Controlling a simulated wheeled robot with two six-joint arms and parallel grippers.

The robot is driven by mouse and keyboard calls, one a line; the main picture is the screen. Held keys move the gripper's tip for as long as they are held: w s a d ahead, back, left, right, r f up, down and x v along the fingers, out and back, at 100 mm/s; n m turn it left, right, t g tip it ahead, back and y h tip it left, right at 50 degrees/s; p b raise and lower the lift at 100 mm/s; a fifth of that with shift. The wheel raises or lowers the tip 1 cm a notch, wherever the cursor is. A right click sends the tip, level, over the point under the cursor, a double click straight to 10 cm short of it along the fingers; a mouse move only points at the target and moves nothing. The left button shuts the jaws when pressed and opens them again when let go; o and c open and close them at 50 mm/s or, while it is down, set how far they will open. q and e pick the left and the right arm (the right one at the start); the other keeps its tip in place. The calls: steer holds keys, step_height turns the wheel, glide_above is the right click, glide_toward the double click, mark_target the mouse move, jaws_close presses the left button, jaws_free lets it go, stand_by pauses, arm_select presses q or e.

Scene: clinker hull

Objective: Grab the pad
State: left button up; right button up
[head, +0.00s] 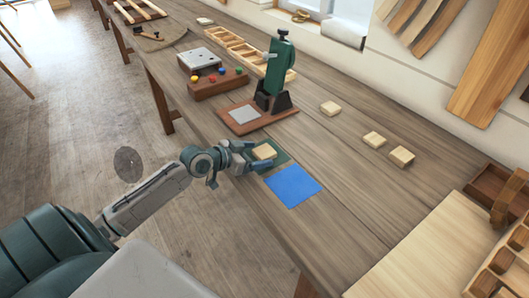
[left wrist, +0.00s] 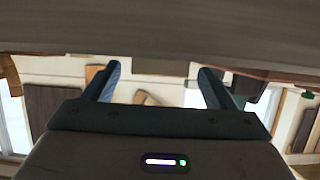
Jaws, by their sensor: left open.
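A small pale wooden pad (head: 264,152) lies on a dark green square (head: 281,159) near the front edge of the bench. My left gripper (head: 258,155) is open, and in the head view its fingers appear on either side of this pad. The left wrist view shows the two fingers (left wrist: 161,86) apart with nothing between them; the pad does not show there. Whether the fingers are level with the pad or above it, I cannot tell. Similar pale blocks lie at the right, one (head: 330,108) alone and two (head: 374,139) (head: 402,156) close together. My right gripper is not in view.
A blue square (head: 291,186) lies beside the green one. Behind stands a green-topped device (head: 279,65) on a brown board (head: 262,122) with a grey plate. A box with coloured knobs (head: 218,84) is farther left. A pale board (head: 418,250) lies front right. The bench middle is mostly clear.

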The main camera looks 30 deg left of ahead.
arm_select(q)
steer(key=shift+w+d+f, duration=0.15)
steer(key=shift+w, duration=0.1)
steer(key=c, duration=1.1)
steer(key=shift+o, duration=0.2)
